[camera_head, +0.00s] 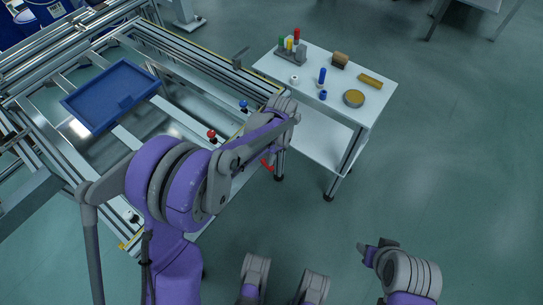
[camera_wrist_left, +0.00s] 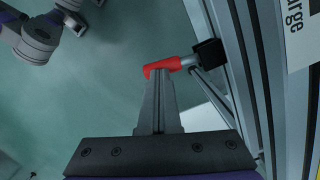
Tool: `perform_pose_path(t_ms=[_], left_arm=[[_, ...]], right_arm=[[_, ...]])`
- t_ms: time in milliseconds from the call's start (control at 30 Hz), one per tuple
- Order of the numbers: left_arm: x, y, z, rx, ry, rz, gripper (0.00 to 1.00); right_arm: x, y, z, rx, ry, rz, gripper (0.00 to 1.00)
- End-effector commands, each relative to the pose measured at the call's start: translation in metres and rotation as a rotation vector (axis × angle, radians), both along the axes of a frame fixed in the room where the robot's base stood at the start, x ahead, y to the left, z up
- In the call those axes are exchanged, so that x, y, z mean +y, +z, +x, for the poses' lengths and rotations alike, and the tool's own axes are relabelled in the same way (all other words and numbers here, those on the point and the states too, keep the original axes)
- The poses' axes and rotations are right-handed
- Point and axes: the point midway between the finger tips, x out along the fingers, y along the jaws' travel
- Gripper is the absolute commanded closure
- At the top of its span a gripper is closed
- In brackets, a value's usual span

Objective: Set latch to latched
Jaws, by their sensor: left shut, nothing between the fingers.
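The latch has a red handle (camera_wrist_left: 165,65) on a short grey shaft that runs into a black block (camera_wrist_left: 209,54) on the fixture's metal rail. In the head view the red handle (camera_head: 267,166) shows just past my left forearm, near the fixture's edge. My left gripper (camera_wrist_left: 160,76) is shut and empty, its fingertips right at the red handle; whether they touch it I cannot tell. In the head view my left arm hides most of that gripper. My right gripper (camera_head: 370,249) is low at the right, apart from the fixture; its finger opening is not clear.
The metal frame fixture (camera_head: 190,48) carries a blue tray (camera_head: 110,93), a red knob (camera_head: 212,133) and a blue knob (camera_head: 243,104). A white side table (camera_head: 310,85) with several small items stands beside it. Floor at the right is clear.

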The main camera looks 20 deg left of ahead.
Motion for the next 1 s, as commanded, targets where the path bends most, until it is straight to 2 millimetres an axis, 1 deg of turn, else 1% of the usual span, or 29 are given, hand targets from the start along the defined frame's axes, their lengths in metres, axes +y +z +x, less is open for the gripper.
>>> perform_pose_path(t_ms=[500, 1000], left_arm=[[0.004, 0.000, -0.009, 0.001, -0.137, 0.000, 1.00], [0.007, 0.000, -0.012, 0.001, -0.136, 0.001, 1.00]], right_arm=[[0.000, -0.001, 0.000, 0.000, 0.000, 0.000, 0.49], [0.000, -0.001, 0.000, 0.001, 0.000, 0.000, 0.49]])
